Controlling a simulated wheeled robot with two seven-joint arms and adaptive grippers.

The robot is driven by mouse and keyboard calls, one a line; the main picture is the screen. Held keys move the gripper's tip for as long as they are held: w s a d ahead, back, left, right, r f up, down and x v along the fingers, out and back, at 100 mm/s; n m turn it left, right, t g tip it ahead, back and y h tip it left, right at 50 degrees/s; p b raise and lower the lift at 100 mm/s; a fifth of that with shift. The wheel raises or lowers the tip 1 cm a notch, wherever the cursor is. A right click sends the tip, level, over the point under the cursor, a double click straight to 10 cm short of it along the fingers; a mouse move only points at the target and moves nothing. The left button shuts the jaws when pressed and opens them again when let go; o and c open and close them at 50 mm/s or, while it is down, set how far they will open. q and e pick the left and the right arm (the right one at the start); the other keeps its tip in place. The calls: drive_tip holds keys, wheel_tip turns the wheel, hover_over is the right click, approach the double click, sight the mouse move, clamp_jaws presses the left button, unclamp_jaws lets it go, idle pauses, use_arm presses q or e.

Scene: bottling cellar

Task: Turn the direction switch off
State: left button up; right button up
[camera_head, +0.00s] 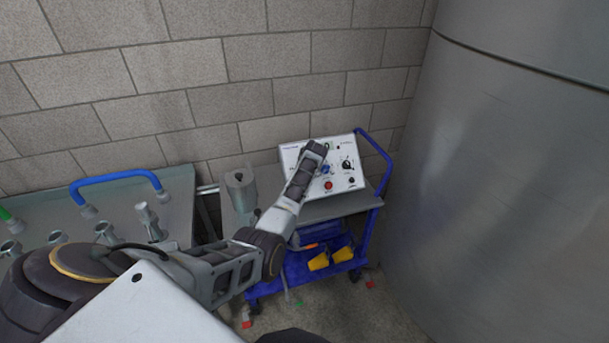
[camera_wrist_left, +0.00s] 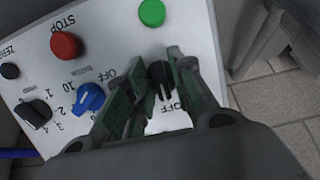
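The white control panel (camera_head: 342,182) stands on the blue cart against the wall. My left gripper (camera_head: 313,152) is over its upper left part in the head view and hides some controls. In the left wrist view, the black knob (camera_wrist_left: 161,73) that looks like the direction switch is between the two fingertips of my left gripper (camera_wrist_left: 160,80). The fingers are apart, one on each side of it; contact is unclear. An OFF label shows beside this knob, but its own name and pointer setting cannot be read. My right gripper is out of view.
Close by are a green button (camera_wrist_left: 152,12), a red STOP button (camera_wrist_left: 65,45), a blue knob (camera_wrist_left: 90,97) and another black dial (camera_wrist_left: 36,110). A steel tank (camera_head: 520,170) bounds the right side. A table with metal fittings (camera_head: 120,200) is at left.

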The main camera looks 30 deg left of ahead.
use_arm(q)
drive_tip(key=shift+o, duration=0.2)
drive_tip(key=shift+f, duration=0.1)
drive_tip(key=shift+d+r, duration=0.1)
drive_tip(key=shift+r, duration=0.1)
drive_tip(key=shift+s+d+r, duration=0.15)
drive_tip(key=shift+d+r, duration=0.05)
drive_tip(key=shift+r, duration=0.3)
drive_tip(key=v, duration=1)
drive_tip(key=shift+s+d+r, duration=0.1)
drive_tip(key=shift+r, duration=0.05)
idle(0.5)
